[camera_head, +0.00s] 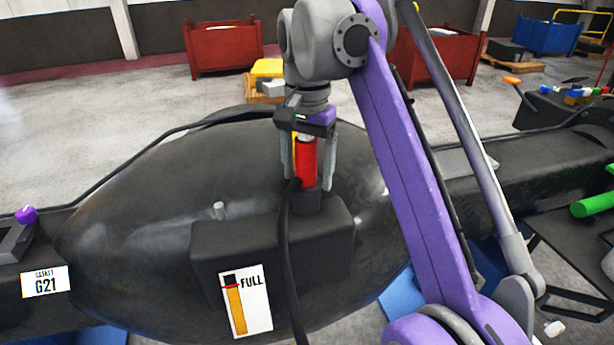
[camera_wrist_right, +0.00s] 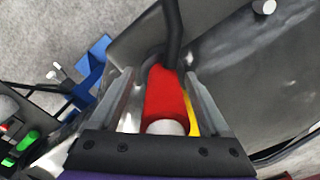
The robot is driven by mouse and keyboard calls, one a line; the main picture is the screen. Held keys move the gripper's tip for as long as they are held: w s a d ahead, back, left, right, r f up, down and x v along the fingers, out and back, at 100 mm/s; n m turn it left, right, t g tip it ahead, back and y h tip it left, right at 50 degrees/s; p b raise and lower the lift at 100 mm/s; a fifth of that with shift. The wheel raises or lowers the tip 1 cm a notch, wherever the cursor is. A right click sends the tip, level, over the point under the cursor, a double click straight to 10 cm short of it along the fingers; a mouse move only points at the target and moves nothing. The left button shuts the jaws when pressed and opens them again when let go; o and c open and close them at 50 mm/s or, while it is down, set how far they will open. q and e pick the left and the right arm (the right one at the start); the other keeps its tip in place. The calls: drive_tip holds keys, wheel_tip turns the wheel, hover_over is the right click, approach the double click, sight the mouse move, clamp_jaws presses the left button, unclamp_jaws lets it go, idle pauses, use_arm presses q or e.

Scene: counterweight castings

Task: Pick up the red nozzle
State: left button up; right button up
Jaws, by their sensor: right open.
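The red nozzle (camera_head: 307,163) stands upright at the top of a dark block on the large black casting (camera_head: 150,210). A black hose (camera_head: 286,250) runs from its lower end down the front of the block. My right gripper (camera_head: 315,183) points down over the nozzle, with one grey finger on each side. In the right wrist view the nozzle (camera_wrist_right: 166,100) lies between the two open fingers, with a pale round end near the palm. A yellow strip shows beside it. I cannot tell whether either finger touches it. My left gripper is not in view.
A small peg (camera_head: 219,210) stands on the casting. Red bins (camera_head: 222,48) stand behind on open floor. A green cylinder (camera_head: 593,205) lies at right.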

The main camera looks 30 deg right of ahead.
drive_tip(key=shift+w, duration=0.35)
drive_tip(key=shift+c, duration=0.6)
drive_tip(key=shift+s, duration=0.1)
drive_tip(key=c, duration=0.7)
